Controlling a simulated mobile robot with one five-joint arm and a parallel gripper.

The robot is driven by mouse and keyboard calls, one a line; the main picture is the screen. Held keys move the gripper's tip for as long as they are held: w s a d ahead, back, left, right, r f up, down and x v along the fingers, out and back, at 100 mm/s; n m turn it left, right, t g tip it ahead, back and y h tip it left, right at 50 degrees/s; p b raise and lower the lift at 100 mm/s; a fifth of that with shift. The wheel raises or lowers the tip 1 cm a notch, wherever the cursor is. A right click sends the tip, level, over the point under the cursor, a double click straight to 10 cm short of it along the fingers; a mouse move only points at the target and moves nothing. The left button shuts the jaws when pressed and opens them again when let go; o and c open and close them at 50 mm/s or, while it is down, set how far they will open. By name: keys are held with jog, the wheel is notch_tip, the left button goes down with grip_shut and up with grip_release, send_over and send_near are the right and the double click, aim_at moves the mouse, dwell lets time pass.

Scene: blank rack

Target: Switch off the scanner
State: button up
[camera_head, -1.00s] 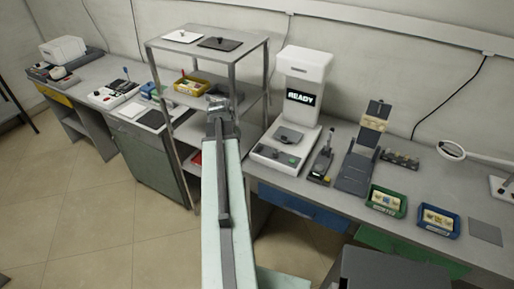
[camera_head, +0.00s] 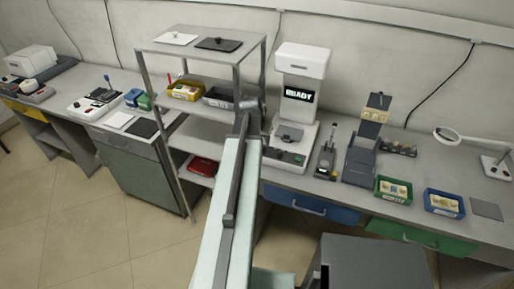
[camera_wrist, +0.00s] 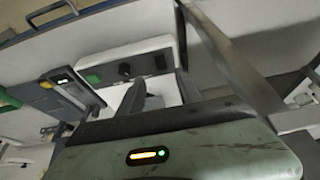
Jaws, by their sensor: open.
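The scanner (camera_head: 301,62) is a tall white machine with a lit display reading READY. It stands on the bench just right of the metal shelf. Its low front base (camera_head: 287,153) carries a dark control strip with a green button. In the wrist view, a pale panel with a green button (camera_wrist: 92,77) and dark knobs (camera_wrist: 125,70) appears to be this base. My gripper (camera_head: 251,104) is open and empty, left of the scanner in the head view. In the wrist view its dark fingers (camera_wrist: 160,88) show in front of the panel; contact cannot be told.
The metal shelf (camera_head: 197,128) with bins stands close on the left of my arm. Right of the scanner are a small dark device (camera_head: 326,158), a grey stand (camera_head: 362,160), and green (camera_head: 393,190) and blue (camera_head: 444,203) trays. A grey block (camera_head: 375,262) is in front of the bench.

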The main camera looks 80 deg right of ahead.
aim_at(263, 150)
jog(key=b+x, duration=0.7)
jog(key=x, duration=0.1)
jog(key=shift+f, duration=0.1)
